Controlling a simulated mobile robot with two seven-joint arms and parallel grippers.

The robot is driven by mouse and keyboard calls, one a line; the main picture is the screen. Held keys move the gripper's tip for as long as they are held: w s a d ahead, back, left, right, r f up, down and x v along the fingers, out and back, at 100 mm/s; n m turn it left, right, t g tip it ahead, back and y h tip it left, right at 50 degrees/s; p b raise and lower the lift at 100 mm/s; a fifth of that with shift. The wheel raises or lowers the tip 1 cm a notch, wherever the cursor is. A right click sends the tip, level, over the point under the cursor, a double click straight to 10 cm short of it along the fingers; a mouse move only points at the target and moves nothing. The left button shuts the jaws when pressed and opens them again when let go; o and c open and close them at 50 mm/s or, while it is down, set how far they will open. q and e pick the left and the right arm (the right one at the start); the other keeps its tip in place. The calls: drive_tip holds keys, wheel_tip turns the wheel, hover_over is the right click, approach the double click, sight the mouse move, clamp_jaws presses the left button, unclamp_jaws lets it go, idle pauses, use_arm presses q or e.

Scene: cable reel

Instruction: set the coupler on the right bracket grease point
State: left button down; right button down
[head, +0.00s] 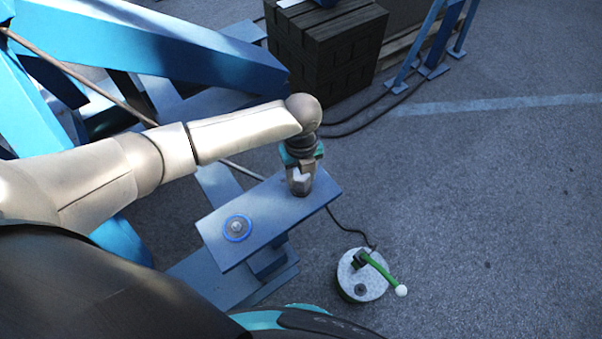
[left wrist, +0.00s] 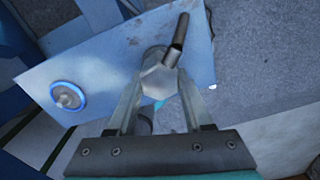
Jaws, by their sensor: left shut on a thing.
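My left gripper (head: 302,160) points down over the far right end of a blue plate (head: 270,212) and is shut on a grey metal coupler (head: 300,182). In the left wrist view, the coupler's hexagonal body (left wrist: 158,82), with a dark angled stem, sits between the two fingers (left wrist: 160,105). I cannot tell whether it touches the plate or whether a grease point is hidden under it. A round metal fitting with a blue ring (head: 237,228), likely a grease point, lies uncovered at the plate's near left end; it also shows in the left wrist view (left wrist: 67,95). My right gripper is out of view.
A round grey-topped pump (head: 360,284) with a green lever stands on the ground right of the plate, a dark hose running from it. Blue steel beams (head: 180,50) fill the upper left. A dark block stack (head: 325,50) stands behind. Open asphalt lies right.

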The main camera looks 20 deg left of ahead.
use_arm(q)
drive_tip(key=shift+c, duration=1.1)
unclamp_jaws()
drive_tip(key=shift+r, duration=0.1)
wheel_tip(320, 180, up, 15)
drive_tip(key=p, duration=0.1)
drive_tip(key=shift+p, duration=0.3)
